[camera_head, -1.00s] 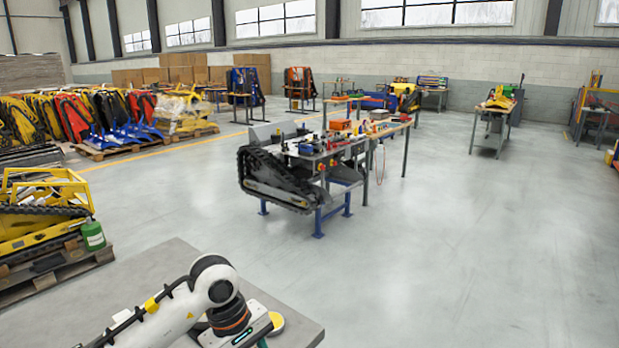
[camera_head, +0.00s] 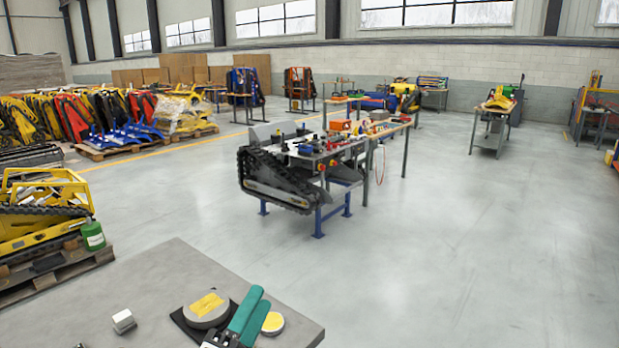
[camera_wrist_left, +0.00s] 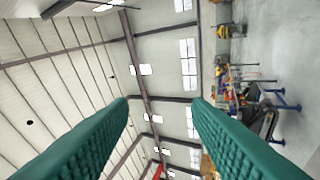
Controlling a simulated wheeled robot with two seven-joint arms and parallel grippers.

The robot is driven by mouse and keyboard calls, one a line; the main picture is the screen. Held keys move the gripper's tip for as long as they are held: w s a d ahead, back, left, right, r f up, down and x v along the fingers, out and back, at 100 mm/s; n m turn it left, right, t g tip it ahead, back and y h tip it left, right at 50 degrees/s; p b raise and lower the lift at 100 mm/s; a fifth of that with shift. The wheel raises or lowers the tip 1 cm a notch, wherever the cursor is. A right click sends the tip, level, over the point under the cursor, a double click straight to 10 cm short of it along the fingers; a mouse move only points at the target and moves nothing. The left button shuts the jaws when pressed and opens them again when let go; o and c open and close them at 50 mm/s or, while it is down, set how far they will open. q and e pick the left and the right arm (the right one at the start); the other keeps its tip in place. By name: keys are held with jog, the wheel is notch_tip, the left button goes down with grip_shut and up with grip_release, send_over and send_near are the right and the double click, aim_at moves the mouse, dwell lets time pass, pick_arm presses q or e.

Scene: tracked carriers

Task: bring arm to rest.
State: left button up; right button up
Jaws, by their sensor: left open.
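My left gripper (camera_head: 258,299) shows at the bottom of the head view, in front of the grey table. Its two green fingers point up and a little to the right. In the left wrist view the fingers (camera_wrist_left: 160,105) stand wide apart with nothing between them, and the hall's roof and windows show beyond. The gripper is open and empty. My right gripper is in neither view.
On the grey table (camera_head: 180,265) lie a round grey disc with a yellow top (camera_head: 206,306), a smaller yellow-topped disc (camera_head: 272,322) partly behind the fingers, and a small pale block (camera_head: 123,319).

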pick_arm(q)
jog(key=s+a+f+n+g+y, duration=0.25)
jog(key=a+f+n+y, duration=0.25)
jog(key=f+n, duration=0.25)
jog(key=s+a+f+n+g+y, duration=0.2)
jog(key=a+f+n+g+y, duration=0.25)
jog(key=f+n, duration=0.3)
jog(key=s+a+f+n+g, duration=0.1)
jog(key=s+f+n+g, duration=0.2)
jog(key=s+f+g, duration=0.5)
jog(key=s+a+f+n+g, duration=0.2)
jog(key=s+f+n, duration=0.3)
jog(key=s, duration=0.7)
notch_tip(320, 180, down, 26)
jog(key=m+g, duration=0.1)
jog(key=g, duration=0.1)
jog(key=s+a+f, duration=0.2)
jog(key=s+f, duration=1.4)
jog(key=shift+a+f+m+g, duration=0.15)
jog(key=shift+f+m+g, duration=0.15)
jog(key=shift+g, duration=0.1)
